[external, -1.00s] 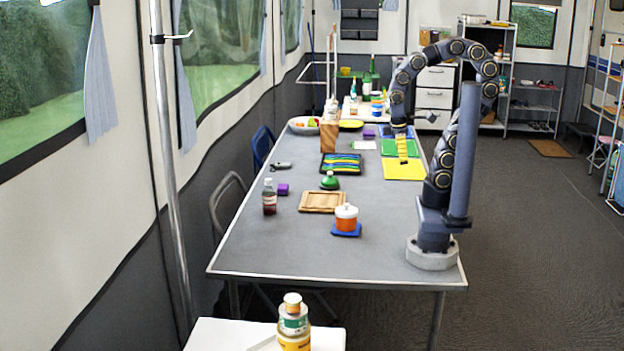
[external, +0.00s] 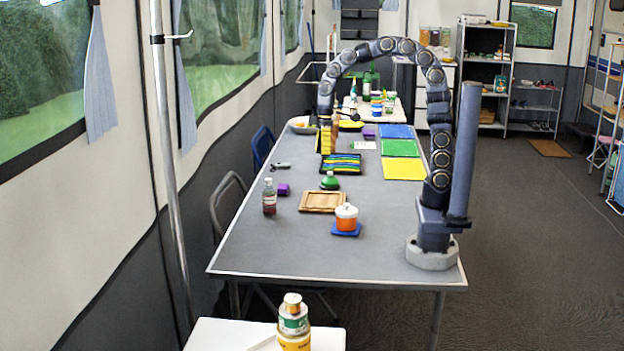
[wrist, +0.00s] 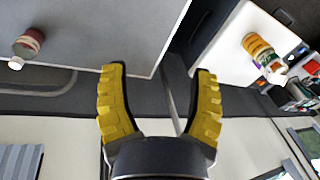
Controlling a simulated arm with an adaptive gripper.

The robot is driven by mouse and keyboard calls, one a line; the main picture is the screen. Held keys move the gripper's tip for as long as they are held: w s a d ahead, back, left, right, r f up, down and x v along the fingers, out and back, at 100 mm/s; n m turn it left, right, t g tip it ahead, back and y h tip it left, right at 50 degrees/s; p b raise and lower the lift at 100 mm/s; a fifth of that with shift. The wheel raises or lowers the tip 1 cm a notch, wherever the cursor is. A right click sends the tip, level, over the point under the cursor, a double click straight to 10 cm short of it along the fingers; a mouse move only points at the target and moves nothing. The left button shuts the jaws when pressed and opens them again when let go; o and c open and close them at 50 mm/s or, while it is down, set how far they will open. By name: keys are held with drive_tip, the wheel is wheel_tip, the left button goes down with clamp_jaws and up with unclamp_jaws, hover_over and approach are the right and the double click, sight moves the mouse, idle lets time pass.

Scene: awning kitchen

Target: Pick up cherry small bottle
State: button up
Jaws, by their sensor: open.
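The cherry small bottle, a clear bottle with dark red contents and a pale cap (external: 269,196), stands upright on the grey table's left side. It also shows in the wrist view at the far left (wrist: 29,44), away from my fingers. My gripper (external: 326,143) is over the far left part of the table, beyond the bottle in the external view. In the wrist view its yellow-padded fingers (wrist: 160,98) are spread apart with nothing between them.
A purple block (external: 283,189), a green-topped object (external: 330,181), a wooden tray (external: 322,209) and an orange-white pot (external: 346,217) stand near the bottle. Coloured mats (external: 403,169) lie at the right. A white side table (external: 225,333) holds another bottle (external: 293,325).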

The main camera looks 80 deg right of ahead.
drive_tip(key=w+d+f+t, duration=0.2)
drive_tip(key=w+d+f, duration=0.3)
drive_tip(key=w+d, duration=0.5)
drive_tip(key=t+h, duration=0.1)
drive_tip(key=t, duration=0.1)
hover_over(270, 179)
drive_tip(key=s, duration=0.2)
drive_tip(key=shift+n, duration=0.3)
wheel_tip(270, 179, down, 9)
drive_tip(key=shift+s, duration=0.15)
drive_tip(key=shift+x, duration=1.25)
drive_tip(key=shift+d+x, duration=0.2)
drive_tip(key=shift+x, duration=0.65)
drive_tip(key=shift+d+x, duration=0.15)
drive_tip(key=shift+x, duration=0.7)
drive_tip(key=shift+d+x, duration=0.2)
drive_tip(key=shift+x, duration=0.65)
drive_tip(key=shift+f, duration=0.1)
clamp_jaws()
